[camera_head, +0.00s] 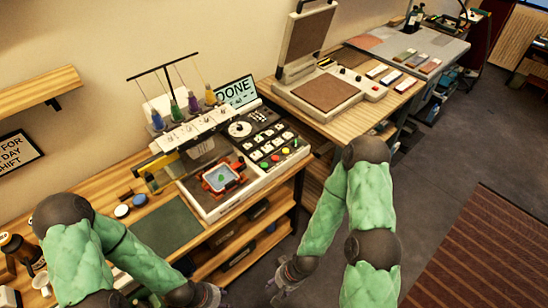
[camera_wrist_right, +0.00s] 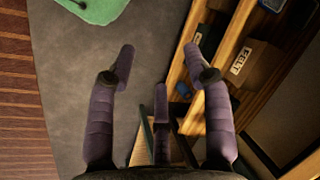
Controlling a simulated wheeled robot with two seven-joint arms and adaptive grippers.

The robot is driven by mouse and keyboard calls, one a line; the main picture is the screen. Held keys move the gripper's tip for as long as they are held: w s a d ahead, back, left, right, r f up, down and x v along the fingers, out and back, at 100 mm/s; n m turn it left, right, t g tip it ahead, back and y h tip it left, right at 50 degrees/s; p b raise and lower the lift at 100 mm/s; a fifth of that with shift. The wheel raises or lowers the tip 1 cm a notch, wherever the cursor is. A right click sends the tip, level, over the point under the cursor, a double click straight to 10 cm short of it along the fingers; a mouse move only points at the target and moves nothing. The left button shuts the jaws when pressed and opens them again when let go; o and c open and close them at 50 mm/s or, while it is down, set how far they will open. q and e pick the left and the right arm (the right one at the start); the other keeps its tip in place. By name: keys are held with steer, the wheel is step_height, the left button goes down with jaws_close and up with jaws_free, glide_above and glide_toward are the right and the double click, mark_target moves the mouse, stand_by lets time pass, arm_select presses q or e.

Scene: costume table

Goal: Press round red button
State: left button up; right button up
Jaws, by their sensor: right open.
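An embroidery machine (camera_head: 205,180) stands on the wooden bench, with a control panel on its right side. My right gripper (camera_head: 284,284) hangs low in front of the bench, well below and apart from the panel. In the right wrist view my right gripper (camera_wrist_right: 160,70) is open and empty, with floor and shelf beyond it. My left gripper (camera_head: 212,297) is at the bottom edge of the head view, partly cut off; its fingers are unclear.
A small screen reading DONE (camera_head: 236,92) stands behind the panel. A heat press (camera_head: 325,95) with its lid raised stands on the bench further right. A green mat (camera_head: 168,228) lies left of the machine. Shelves are under the bench; the floor at right is open.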

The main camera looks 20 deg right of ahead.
jaws_close()
stand_by(1.4)
